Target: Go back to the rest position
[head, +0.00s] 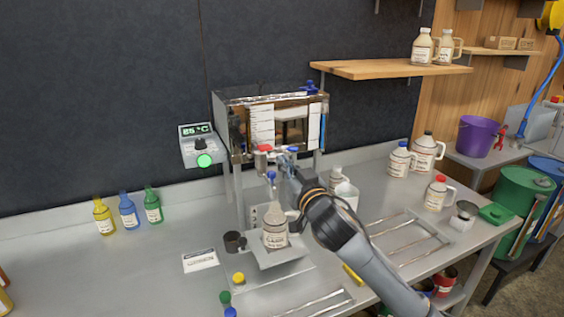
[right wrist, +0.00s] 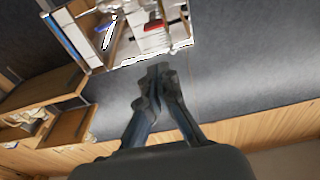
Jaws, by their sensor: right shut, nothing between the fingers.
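My right arm reaches in from the lower right of the head view. Its gripper (head: 287,163) is in front of the syrup evaporator (head: 270,98), just beside the red valve handle (head: 264,148). In the right wrist view the gripper's fingers (right wrist: 158,72) are together with nothing between them. The red handle (right wrist: 155,25) shows beyond the fingertips, apart from them in the picture. A labelled jug (head: 274,232) stands upright on the platform below the evaporator, partly behind my arm. My left gripper is not in view.
A control box (head: 199,146) with a green light reads about 85 °C. Yellow, blue and green bottles (head: 128,211) stand at the left back. Several jugs (head: 425,153) stand at the right. A wooden shelf (head: 375,70) juts out above. The counter's left front is mostly clear.

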